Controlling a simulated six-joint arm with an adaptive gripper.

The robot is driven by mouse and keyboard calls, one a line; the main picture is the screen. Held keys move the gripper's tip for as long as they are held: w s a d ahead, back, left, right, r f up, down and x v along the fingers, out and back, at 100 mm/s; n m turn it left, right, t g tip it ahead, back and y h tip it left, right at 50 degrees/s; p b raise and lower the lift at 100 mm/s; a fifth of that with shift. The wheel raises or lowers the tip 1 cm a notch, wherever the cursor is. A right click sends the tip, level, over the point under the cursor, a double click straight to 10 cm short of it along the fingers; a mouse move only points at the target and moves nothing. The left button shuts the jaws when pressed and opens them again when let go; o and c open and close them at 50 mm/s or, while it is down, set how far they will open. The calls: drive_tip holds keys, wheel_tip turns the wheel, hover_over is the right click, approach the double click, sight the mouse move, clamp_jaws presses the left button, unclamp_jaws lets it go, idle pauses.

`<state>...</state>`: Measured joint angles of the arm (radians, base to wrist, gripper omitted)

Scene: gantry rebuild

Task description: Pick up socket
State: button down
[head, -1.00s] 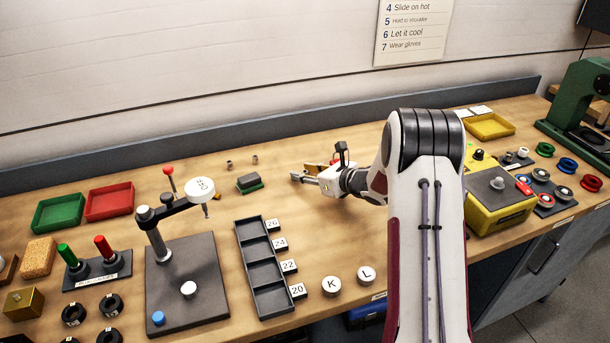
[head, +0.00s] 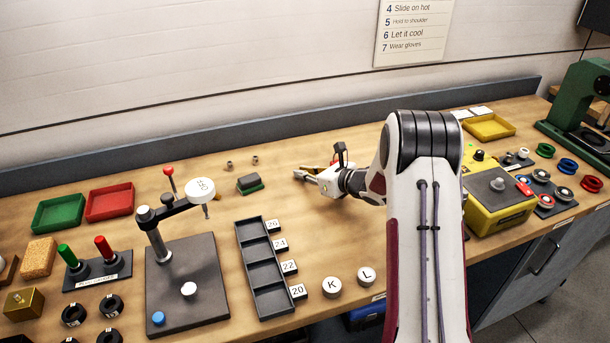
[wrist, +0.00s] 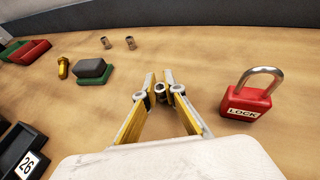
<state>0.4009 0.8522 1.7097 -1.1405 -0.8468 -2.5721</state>
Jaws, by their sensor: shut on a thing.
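My gripper (wrist: 161,90) is shut on a small grey metal socket (wrist: 160,88) in the wrist view, with the fingers on either side of it, low over the wooden bench. In the head view my gripper (head: 298,174) is at the back middle of the bench, and the socket in it is too small to make out. Two more small sockets stand farther back to the left, one (wrist: 105,42) beside the other (wrist: 130,42) in the wrist view. They also show in the head view (head: 229,164) (head: 255,160).
A red padlock (wrist: 247,98) stands close on the right of my gripper. A grey-and-green block (head: 249,183) and a brass bolt (wrist: 63,67) lie to the left. A dark compartment tray (head: 263,271) is in front left. Bare bench lies around the fingers.

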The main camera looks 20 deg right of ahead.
drive_tip(key=shift+r, duration=0.1)
wheel_tip(320, 180, up, 10)
idle(0.8)
idle(0.4)
drive_tip(key=w+a+f, duration=0.1)
drive_tip(key=w+a, duration=0.5)
drive_tip(key=w+d+r+m+t+h, duration=0.1)
drive_tip(key=w+d+m+h, duration=0.2)
drive_tip(key=w, duration=0.3)
drive_tip(key=shift+d+h, duration=0.4)
drive_tip(key=shift+d, duration=0.15)
